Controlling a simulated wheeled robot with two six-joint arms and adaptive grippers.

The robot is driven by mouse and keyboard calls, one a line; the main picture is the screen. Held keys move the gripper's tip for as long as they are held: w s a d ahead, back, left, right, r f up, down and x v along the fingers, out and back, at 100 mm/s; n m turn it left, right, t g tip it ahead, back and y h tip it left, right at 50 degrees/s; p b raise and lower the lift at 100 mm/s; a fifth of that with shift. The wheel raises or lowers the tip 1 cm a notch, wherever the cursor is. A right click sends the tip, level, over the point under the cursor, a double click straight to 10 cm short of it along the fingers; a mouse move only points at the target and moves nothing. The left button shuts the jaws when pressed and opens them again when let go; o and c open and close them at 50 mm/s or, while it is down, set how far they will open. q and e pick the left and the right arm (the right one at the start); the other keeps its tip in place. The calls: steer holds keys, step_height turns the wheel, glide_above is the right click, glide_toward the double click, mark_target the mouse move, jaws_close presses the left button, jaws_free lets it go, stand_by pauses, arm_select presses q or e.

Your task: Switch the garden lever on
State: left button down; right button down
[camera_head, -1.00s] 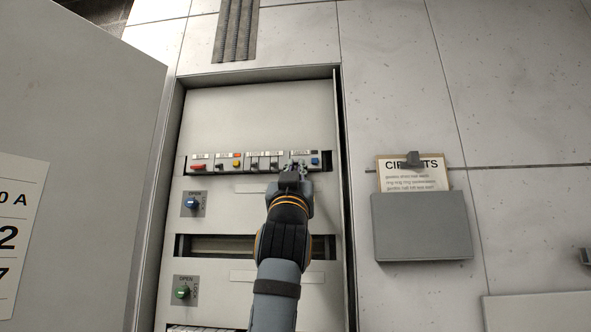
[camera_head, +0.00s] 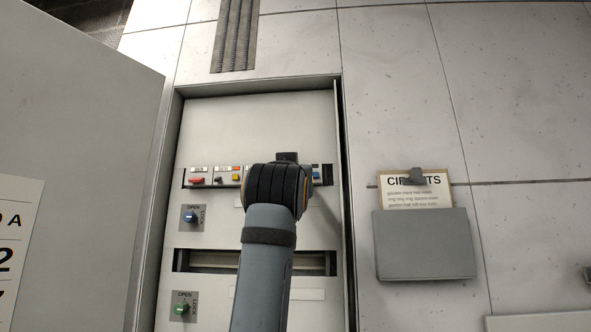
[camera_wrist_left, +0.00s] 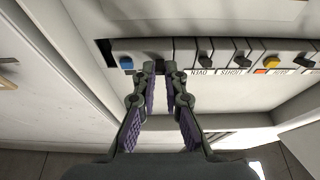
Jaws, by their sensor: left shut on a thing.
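A row of breaker levers (camera_wrist_left: 206,62) runs along a slot in the cabinet panel. In the left wrist view, my left gripper (camera_wrist_left: 160,70) has its fingertips closed together on a small dark lever (camera_wrist_left: 160,65), between the blue button (camera_wrist_left: 126,63) and the lever labelled OVEN. By its place this is the garden lever; its label is not readable and the fingertips cover most of it, so its position cannot be told. In the head view my left wrist hides the gripper and that part of the row. My right gripper is not in view.
The grey cabinet door (camera_head: 75,150) stands open at the left. A clipboard (camera_head: 414,190) in a grey holder (camera_head: 425,245) is on the wall to the right.

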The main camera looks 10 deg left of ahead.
arm_select(q)
steer(key=shift+r+g+p, duration=0.5)
steer(key=shift+g+p, duration=0.55)
steer(key=shift+p, duration=0.85)
steer(key=shift+r+g+p, duration=0.5)
steer(key=shift+g+p, duration=0.5)
steer(key=shift+p, duration=0.9)
steer(key=shift+r+g+p, duration=0.5)
steer(key=shift+g+p, duration=0.55)
steer(key=shift+p, duration=0.85)
steer(key=c, duration=1.4)
jaws_free()
steer(key=shift+w+f, duration=0.1)
steer(key=shift+f, duration=0.05)
step_height(320, 180, up, 10)
